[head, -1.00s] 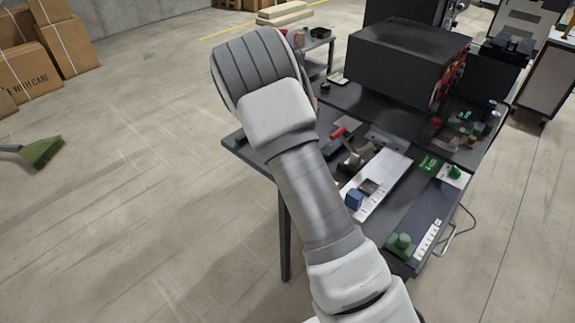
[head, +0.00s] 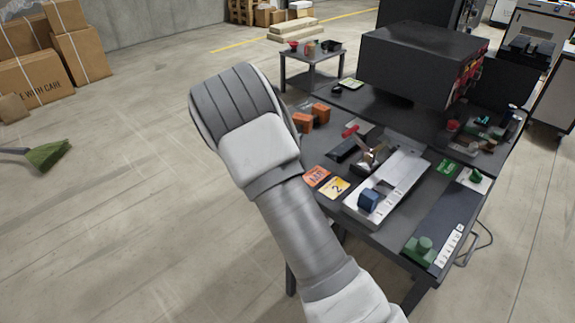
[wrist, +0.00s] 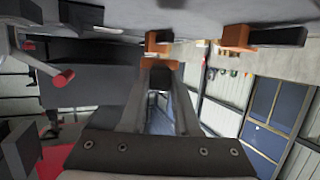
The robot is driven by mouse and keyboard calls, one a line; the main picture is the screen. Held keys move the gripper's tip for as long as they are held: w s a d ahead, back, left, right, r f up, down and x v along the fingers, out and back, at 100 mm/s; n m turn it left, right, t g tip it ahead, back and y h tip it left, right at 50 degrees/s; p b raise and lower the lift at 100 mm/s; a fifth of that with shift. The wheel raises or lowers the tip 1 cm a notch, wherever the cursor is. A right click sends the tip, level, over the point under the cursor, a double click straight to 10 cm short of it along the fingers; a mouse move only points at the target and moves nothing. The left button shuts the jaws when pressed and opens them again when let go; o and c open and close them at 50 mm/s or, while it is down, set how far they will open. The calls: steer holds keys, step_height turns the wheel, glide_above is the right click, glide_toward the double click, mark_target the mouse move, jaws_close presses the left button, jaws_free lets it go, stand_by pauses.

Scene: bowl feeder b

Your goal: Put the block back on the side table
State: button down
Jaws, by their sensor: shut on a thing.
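My gripper shows in the wrist view (wrist: 158,72), with two fingers shut on a small block with an orange end (wrist: 160,63); a dark part of it shows between the fingers. In the head view my arm hides the gripper and the held block. The side table (head: 318,60) is a small dark table behind the workbench in the head view, with a red bowl and several small items on top. A blue block (head: 369,199) sits in a pale metal fixture on the workbench.
The dark workbench (head: 330,212) carries orange blocks (head: 302,122), orange and yellow cards (head: 335,188), a red-handled tool (head: 350,131), a green part (head: 420,250) and a large black box (head: 415,60). Cartons (head: 40,75) and a green broom (head: 48,154) are at left. The floor between is clear.

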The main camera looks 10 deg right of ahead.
steer(key=s+a+f, duration=0.2)
steer(key=s, duration=0.1)
steer(key=shift+s+a+f, duration=0.2)
steer(key=shift+s, duration=0.1)
steer(key=shift+f+b, duration=0.65)
steer(key=shift+f, duration=1.35)
steer(key=shift+f, duration=0.25)
steer(key=c, duration=0.6)
jaws_free()
steer(key=shift+c, duration=0.2)
